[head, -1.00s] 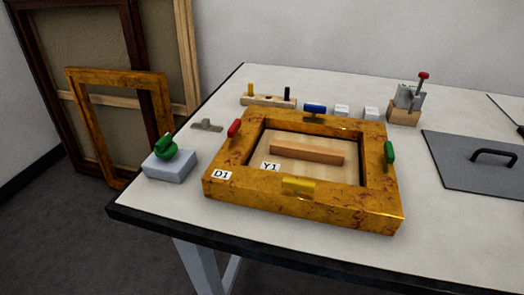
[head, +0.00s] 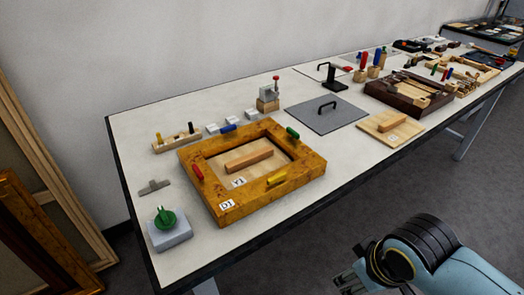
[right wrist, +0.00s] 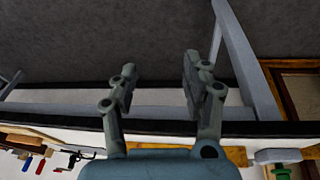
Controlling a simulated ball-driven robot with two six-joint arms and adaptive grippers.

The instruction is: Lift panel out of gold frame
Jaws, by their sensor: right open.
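The gold frame (head: 303,172) lies flat on the white table, labelled D1. The panel (head: 218,167) is pale wood, labelled Y1, and sits inside the frame opening with a wooden bar (head: 248,160) across it. On the frame's sides are a red tab (head: 197,173), a blue tab (head: 228,128), a green tab (head: 293,133) and a yellow tab (head: 277,178). My right gripper (head: 348,283) is open and empty, off the table's front edge and apart from the frame. Its spread fingers (right wrist: 158,75) show in the right wrist view. My left gripper is out of view.
A grey block with a green knob (head: 166,220) stands left of the frame. More tools crowd the far right. Frames lean at left.

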